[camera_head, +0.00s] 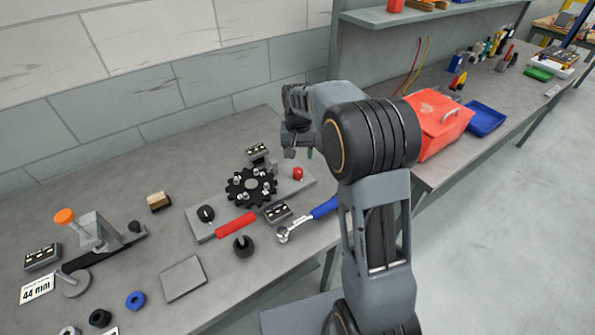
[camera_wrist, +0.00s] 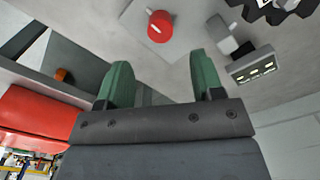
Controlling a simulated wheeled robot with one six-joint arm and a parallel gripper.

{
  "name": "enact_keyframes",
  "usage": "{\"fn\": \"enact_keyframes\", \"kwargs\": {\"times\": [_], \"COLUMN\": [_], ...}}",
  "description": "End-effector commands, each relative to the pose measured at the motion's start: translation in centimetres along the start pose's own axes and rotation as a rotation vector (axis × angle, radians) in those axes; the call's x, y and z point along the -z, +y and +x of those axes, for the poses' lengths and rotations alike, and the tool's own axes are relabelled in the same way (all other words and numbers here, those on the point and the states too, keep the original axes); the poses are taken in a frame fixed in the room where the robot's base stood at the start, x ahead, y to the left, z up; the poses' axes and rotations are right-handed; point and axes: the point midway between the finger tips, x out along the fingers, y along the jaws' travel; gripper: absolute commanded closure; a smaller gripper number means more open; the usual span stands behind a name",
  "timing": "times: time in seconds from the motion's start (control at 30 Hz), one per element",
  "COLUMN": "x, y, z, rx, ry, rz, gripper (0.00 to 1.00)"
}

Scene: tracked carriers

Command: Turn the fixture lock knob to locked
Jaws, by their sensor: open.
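A grey fixture plate (camera_head: 222,228) lies on the bench with a black toothed wheel (camera_head: 251,187) on it. A round red knob (camera_head: 298,173) stands at its right end. In the wrist view the red knob (camera_wrist: 160,27) has a white mark and sits ahead of the fingertips, apart from them. A black knob (camera_head: 205,213) with a light mark is at the plate's left end. No label shows which one is the lock. My gripper (camera_wrist: 163,78) has two green fingers spread apart with nothing between them. In the head view it hangs above the plate's right end, partly hidden by my arm.
A grey block with lit marks (camera_head: 257,152) stands behind the wheel, and another (camera_head: 277,212) in front. A red-handled tool (camera_head: 236,224) and a blue-handled ratchet (camera_head: 300,227) lie along the plate's front.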

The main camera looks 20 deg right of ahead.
Motion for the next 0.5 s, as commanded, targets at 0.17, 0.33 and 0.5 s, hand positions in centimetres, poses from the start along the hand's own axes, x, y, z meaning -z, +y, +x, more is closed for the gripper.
{"fn": "enact_keyframes", "kwargs": {"times": [0.17, 0.33, 0.5], "x": [-0.1, -0.1, 0.0], "y": [0.0, 0.0, 0.0], "z": [3.5, 6.0, 7.7], "rx": [-0.001, 0.0, 0.0], "ry": [-0.003, -0.002, 0.0], "rz": [-0.001, -0.001, -0.001], "gripper": [0.39, 0.39, 0.39]}}
